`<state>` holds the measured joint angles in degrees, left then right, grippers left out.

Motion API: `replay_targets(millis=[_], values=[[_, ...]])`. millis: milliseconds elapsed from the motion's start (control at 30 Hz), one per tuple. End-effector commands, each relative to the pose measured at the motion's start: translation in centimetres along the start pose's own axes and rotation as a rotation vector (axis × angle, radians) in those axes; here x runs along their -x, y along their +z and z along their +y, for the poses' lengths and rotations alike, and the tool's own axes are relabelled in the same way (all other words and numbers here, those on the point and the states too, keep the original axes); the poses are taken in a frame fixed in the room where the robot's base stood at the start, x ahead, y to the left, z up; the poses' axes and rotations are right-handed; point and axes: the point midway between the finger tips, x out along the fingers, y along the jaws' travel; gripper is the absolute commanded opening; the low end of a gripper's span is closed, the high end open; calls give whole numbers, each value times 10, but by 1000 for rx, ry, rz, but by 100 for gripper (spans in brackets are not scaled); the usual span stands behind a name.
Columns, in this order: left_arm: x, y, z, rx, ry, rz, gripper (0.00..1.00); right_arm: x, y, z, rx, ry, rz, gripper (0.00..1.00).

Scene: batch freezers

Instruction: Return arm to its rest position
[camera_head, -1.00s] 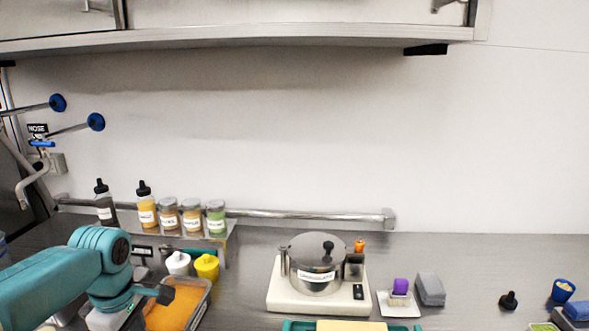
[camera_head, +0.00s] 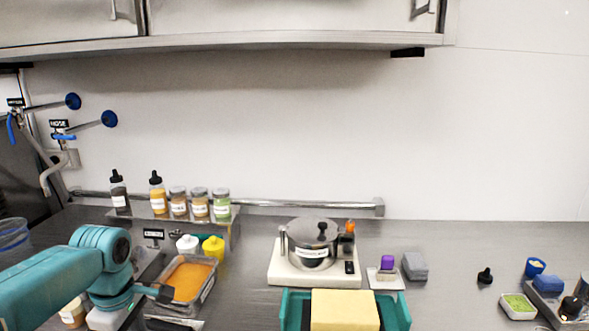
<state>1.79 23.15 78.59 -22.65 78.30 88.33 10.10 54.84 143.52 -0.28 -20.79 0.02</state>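My teal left arm comes in from the lower left. Its gripper (camera_head: 160,293) is a small dark shape at the near left edge of a clear container of orange food (camera_head: 188,279). It overlaps the container in the picture; I cannot tell whether they touch. Its fingers are too small and edge-on to show whether they are open or shut, and I see nothing held. My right arm and gripper are not in view.
A lidded steel pot (camera_head: 312,240) stands on a white base (camera_head: 285,273). A teal tray (camera_head: 395,312) with a yellow block (camera_head: 345,309) is at the front. Bottles and jars (camera_head: 178,202) line a back-left shelf. Counter between the grey block (camera_head: 415,266) and black stopper (camera_head: 485,276) is clear.

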Motion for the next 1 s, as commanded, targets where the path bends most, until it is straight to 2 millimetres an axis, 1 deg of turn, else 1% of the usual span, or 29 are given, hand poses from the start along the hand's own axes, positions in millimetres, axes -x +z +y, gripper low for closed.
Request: replay_targets(millis=[33, 67, 100, 133, 267, 467, 567, 600, 667, 700, 767, 800, 833, 900, 1000], values=[[0, 0, 0, 0, -1, 0, 50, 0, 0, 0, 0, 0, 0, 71], [-10, -2, 0, 6, -22, -2, 50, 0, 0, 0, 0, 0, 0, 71], [-24, -1, 1, 2, -53, -6, 50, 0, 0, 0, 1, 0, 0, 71], [-33, 1, 0, -3, -76, -9, 50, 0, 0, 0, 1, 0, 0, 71], [-68, 11, -13, -26, -179, -30, 50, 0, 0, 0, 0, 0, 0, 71], [-131, 38, -37, -81, -304, -91, 50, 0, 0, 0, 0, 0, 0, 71], [-169, 58, -55, -142, -349, -143, 50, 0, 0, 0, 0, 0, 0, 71], [-187, 69, -65, -178, -364, -174, 50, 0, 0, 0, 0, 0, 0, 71], [-215, 88, -83, -243, -383, -227, 50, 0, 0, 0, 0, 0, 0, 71], [-237, 103, -98, -297, -388, -273, 50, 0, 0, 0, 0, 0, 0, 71], [-269, 129, -126, -394, -379, -354, 50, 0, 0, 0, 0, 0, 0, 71], [-288, 148, -148, -465, -358, -410, 50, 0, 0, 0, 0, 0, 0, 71], [-301, 162, -164, -521, -333, -450, 50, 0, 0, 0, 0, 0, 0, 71], [-322, 189, -198, -648, -252, -520, 50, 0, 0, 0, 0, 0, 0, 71], [-337, 214, -230, -827, -101, -547, 50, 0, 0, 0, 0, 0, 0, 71]])
